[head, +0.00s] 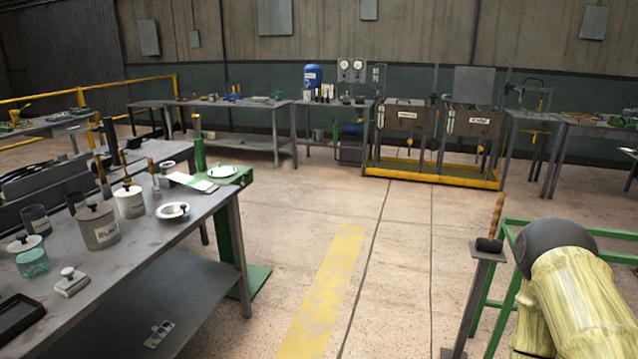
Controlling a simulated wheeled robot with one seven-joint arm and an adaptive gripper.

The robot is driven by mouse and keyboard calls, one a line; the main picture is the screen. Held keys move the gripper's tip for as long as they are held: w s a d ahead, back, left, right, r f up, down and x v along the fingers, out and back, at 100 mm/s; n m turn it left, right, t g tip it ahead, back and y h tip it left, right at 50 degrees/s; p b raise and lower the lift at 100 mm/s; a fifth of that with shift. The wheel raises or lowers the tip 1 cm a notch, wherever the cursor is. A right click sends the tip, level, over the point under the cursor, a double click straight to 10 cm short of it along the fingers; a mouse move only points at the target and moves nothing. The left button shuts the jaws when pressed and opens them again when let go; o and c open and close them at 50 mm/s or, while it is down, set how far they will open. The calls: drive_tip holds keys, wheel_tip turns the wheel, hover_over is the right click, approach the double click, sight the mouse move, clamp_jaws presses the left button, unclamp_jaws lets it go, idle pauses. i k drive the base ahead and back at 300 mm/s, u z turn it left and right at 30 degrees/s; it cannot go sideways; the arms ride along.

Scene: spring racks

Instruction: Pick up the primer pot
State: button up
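Several lidded pots stand on the grey workbench (150,243) at the left. A grey pot (101,231) with a dark knob and a dark word on its side stands near the middle; I cannot read the word surely. A cream pot (130,204) with small lettering stands just behind it. A dark grey pot (36,221) is at the left, behind a green jar (32,263) with a pale lid. I cannot tell which one is the primer pot. My gripper is not in view; a yellow-covered part at the lower right seems to be my arm.
A shallow white dish (173,211) and a small block with a knob (71,283) share the bench, with a black tray (18,314) at its near corner. Concrete floor (300,210) is open to the right. A grey post (474,300) stands at the right.

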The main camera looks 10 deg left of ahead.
sight(35, 219)
drive_tip(key=i, duration=0.95)
drive_tip(key=u, duration=1.8)
